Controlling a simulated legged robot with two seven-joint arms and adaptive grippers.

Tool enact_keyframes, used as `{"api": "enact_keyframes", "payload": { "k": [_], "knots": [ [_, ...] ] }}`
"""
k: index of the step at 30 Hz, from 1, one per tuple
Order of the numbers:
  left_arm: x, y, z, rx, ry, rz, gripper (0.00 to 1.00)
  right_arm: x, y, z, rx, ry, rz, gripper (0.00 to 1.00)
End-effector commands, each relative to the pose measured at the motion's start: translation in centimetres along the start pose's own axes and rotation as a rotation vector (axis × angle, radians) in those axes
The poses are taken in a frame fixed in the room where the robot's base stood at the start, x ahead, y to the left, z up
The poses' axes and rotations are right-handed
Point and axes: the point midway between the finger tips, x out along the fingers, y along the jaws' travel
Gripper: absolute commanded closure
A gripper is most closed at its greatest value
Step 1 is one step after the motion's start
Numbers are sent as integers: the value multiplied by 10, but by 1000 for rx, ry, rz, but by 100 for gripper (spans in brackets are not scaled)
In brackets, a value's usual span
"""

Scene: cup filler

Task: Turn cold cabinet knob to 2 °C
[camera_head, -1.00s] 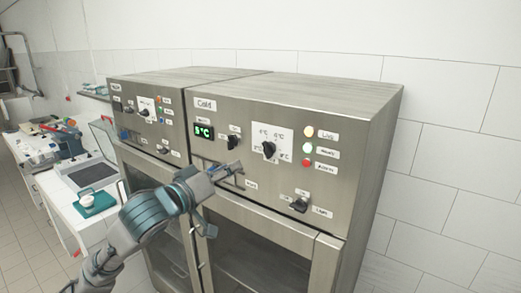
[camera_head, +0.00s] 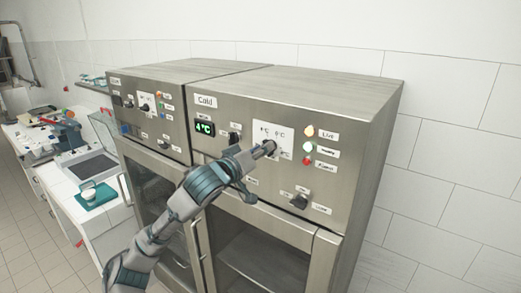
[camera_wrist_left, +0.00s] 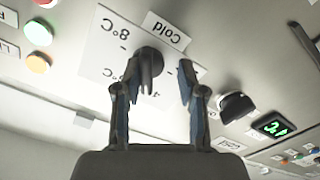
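The cold cabinet (camera_head: 330,105) has a green display (camera_head: 204,128) reading 4°C. Its temperature knob sits on a white dial plate (camera_head: 285,132), mostly covered by my left gripper (camera_head: 264,150) in the head view. In the left wrist view the black knob (camera_wrist_left: 150,68), with a pointer ridge, lies between the two fingers of my left gripper (camera_wrist_left: 160,72). The fingers are apart. The knob is close to the left finger, with a clear gap to the right one; I cannot tell whether it touches. My right gripper is not in view.
Another black knob (camera_head: 235,138) is left of the dial, and a lower one (camera_head: 299,201) is at the right. Indicator lights (camera_head: 309,131) line the panel's right side. A second cabinet (camera_head: 150,110) adjoins on the left, beyond which is a cluttered counter (camera_head: 88,165).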

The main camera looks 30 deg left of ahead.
Motion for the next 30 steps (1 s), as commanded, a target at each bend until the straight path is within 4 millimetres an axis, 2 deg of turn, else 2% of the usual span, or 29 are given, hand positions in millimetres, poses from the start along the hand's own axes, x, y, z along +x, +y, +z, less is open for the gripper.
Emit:
{"api": "enact_keyframes", "payload": {
  "k": [1,4,5,14,20,30],
  "knots": [
    [0,0,0,1,1,-3,73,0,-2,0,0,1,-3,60],
    [0,3,0,4,1,-5,98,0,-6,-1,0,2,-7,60],
    [0,4,0,4,1,-6,100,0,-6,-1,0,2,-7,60],
    [0,-1,2,-5,-4,-2,100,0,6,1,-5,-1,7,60],
    [1,-2,3,-55,-7,-6,100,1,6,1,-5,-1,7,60],
    [2,-3,5,-301,-11,-8,100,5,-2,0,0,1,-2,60]
  ]
}}
